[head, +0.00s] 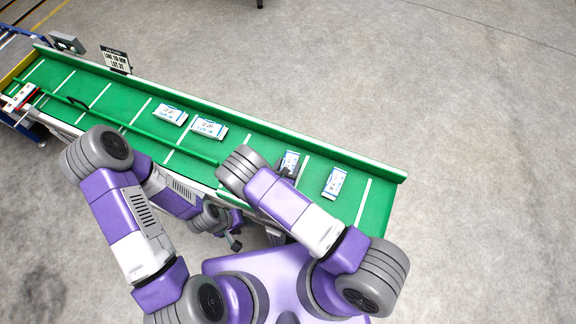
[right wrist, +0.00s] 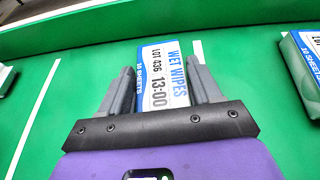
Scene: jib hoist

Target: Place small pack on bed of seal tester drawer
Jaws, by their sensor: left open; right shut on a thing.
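A small white and blue wet wipes pack (head: 290,160) is on the green conveyor belt, and my right gripper (head: 285,172) is shut on it. In the right wrist view the pack (right wrist: 165,72) sits between the two grey fingers (right wrist: 162,88), its printed label facing the camera. I cannot tell whether it is lifted off the belt. My left gripper (head: 234,242) is open and empty, low beside the near edge of the conveyor. I do not see a seal tester drawer in either view.
The green conveyor (head: 112,103) has raised rails. Similar packs lie to the right (head: 335,183) and left (head: 209,128) (head: 170,114) of the held one. A sign (head: 116,60) stands at the far rail. The grey floor (head: 460,90) beyond is clear.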

